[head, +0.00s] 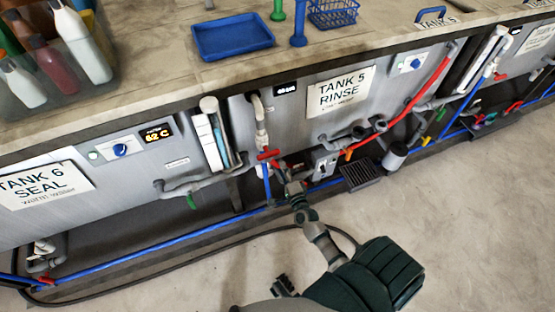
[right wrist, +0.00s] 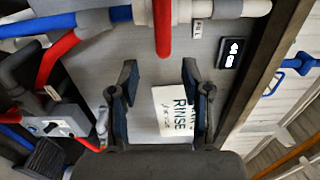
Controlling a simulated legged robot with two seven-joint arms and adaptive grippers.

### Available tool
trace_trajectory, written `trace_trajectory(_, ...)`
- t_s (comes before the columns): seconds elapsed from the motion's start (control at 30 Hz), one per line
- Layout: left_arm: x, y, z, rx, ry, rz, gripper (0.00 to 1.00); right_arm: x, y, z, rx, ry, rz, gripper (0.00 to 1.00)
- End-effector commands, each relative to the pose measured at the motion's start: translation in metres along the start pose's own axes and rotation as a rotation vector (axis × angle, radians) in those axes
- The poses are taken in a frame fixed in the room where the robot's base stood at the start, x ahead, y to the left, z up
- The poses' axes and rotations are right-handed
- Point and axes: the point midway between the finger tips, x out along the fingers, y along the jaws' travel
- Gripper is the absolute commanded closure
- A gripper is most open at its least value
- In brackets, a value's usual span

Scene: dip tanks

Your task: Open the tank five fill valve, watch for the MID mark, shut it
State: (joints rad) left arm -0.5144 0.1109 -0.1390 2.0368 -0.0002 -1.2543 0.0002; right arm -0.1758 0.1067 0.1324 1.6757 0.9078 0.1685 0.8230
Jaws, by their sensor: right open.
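The tank five panel bears a white "TANK 5 RINSE" sign (head: 340,92), which shows turned sideways in the right wrist view (right wrist: 174,110). Left of it a pale vertical pipe (head: 260,125) carries a red valve handle (head: 268,155), set crosswise to the pipe. In the right wrist view the red handle (right wrist: 162,28) lies just beyond the fingertips, in line with the gap. My right gripper (right wrist: 159,66) is open and empty, its fingers apart from the handle. A gauge-like upright (head: 490,60) stands at the panel's right end; I cannot read a MID mark. My left gripper is out of view.
A red hose (head: 420,85) and grey pipes run right of the valve. A grey box (head: 324,162) and a dark grate (head: 361,176) sit low nearby. A blue pipe (head: 150,250) runs along the floor. A blue tray (head: 232,36) stands on the counter.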

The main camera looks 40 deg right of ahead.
Motion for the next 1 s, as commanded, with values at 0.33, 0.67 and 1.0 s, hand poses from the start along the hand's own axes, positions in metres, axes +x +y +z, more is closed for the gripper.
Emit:
trace_trajectory(0.33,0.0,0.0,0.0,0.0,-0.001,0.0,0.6,-0.032,0.001,-0.001,0.0,0.0,0.001,0.52)
trace_trajectory(0.67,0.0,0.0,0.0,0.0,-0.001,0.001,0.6,-0.032,0.001,-0.001,0.0,0.0,0.001,0.52)
trace_trajectory(1.0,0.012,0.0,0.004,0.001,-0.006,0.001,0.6,-0.045,0.035,0.029,-0.178,-0.116,0.119,0.52)
